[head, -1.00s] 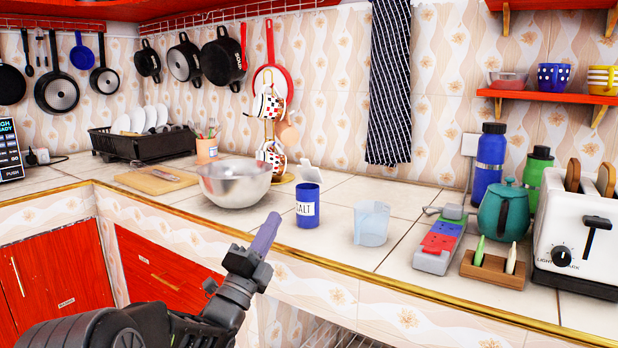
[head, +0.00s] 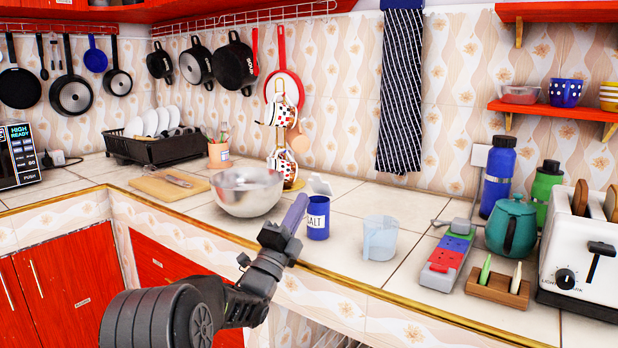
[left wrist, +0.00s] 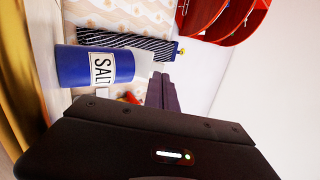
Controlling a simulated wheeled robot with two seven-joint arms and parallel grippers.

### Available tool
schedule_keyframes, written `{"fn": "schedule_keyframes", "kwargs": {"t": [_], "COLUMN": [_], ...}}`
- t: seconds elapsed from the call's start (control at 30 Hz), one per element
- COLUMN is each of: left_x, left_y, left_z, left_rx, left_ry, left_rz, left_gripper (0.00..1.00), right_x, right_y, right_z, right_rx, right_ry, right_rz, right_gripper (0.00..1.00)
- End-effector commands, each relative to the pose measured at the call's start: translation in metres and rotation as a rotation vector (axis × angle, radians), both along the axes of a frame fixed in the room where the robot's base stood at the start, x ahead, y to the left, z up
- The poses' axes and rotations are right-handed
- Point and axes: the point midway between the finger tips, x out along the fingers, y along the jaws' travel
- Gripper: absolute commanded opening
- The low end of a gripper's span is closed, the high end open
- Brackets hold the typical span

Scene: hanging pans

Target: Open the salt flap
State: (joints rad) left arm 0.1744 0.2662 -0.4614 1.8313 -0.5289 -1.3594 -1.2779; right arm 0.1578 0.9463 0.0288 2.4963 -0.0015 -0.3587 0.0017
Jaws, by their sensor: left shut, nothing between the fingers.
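The blue salt container (head: 318,222) with a white "SALT" label stands upright near the counter's front edge, right of the steel bowl. Its white flap (head: 320,185) is raised above the top, tilted up from the container. My left gripper (head: 299,203) is shut and empty, its fingers pointing up just left of and in front of the container's upper part. In the left wrist view the container (left wrist: 95,68) appears sideways, with the pale flap (left wrist: 144,63) beside the dark fingers (left wrist: 160,91). I cannot tell whether the fingers touch it. My right gripper is not in view.
The steel bowl (head: 247,192) is close on the left, and a clear measuring cup (head: 380,238) is close on the right. A mug stand (head: 283,150) is behind. A power strip (head: 446,255), teal teapot (head: 511,228) and toaster (head: 578,255) are farther right.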

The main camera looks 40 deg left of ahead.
Motion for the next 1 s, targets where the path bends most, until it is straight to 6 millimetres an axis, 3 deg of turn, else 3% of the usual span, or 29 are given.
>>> {"fn": "schedule_keyframes", "kwargs": {"t": [0.3,0.93,1.0], "left_x": [0.037,0.049,0.053], "left_y": [0.004,0.006,0.006], "left_z": [0.026,0.039,0.036], "left_rx": [0.001,-0.006,-0.008], "left_ry": [-0.002,0.054,0.076], "left_rz": [0.001,0.001,0.001], "left_gripper": [0.0,0.0,0.0], "right_x": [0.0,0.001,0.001], "right_y": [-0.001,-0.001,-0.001], "right_z": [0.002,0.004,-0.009], "right_rx": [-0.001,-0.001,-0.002], "right_ry": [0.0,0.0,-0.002], "right_rz": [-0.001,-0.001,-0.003], "right_gripper": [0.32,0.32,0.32]}}
